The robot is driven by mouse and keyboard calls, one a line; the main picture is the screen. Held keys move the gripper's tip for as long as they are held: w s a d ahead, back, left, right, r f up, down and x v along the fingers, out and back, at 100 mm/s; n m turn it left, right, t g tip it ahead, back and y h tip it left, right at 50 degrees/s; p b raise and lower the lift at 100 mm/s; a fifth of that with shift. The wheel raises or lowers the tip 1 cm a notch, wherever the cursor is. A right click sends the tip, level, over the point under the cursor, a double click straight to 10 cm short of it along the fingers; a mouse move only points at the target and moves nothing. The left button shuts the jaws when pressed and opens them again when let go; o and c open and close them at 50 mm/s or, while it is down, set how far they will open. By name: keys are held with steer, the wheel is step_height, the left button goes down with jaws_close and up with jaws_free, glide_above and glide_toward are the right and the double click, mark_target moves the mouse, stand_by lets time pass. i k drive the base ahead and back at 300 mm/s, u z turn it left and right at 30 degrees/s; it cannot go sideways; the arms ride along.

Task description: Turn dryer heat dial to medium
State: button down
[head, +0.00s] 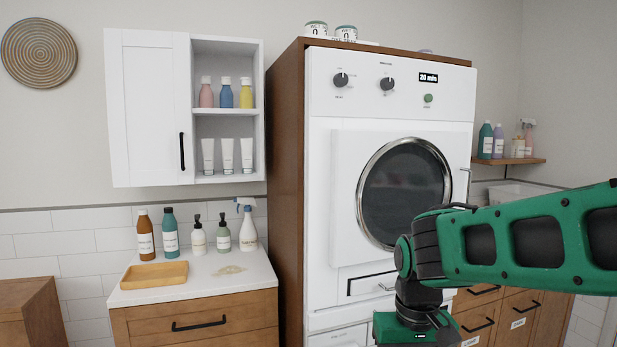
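The white dryer (322,150) stands in a brown wooden surround, its round glass door (403,190) closed. Its top panel carries a left black dial (341,79) and a right black dial (387,84). The small lettering around both dials is too blurred to tell which is the heat dial or what each is set to. A display (429,77) reads "30 min", above a green button (428,98). My green and black arm reaches in from the right, in front of the dryer's lower door, well below the dials. Its wrist bends down at the bottom edge; the fingers are out of frame.
Left of the dryer, a counter (150,296) holds several bottles, a tan tray (155,275) and a pale spill (229,270). A white wall cabinet (148,110) hangs above. Two labelled containers stand on top of the dryer surround. The space before the control panel is clear.

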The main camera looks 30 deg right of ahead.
mark_target(341, 80)
steer(key=u, duration=1.4)
steer(key=k, duration=1.25)
steer(key=z, duration=1.9)
steer(key=i, duration=1)
steer(key=u, duration=0.05)
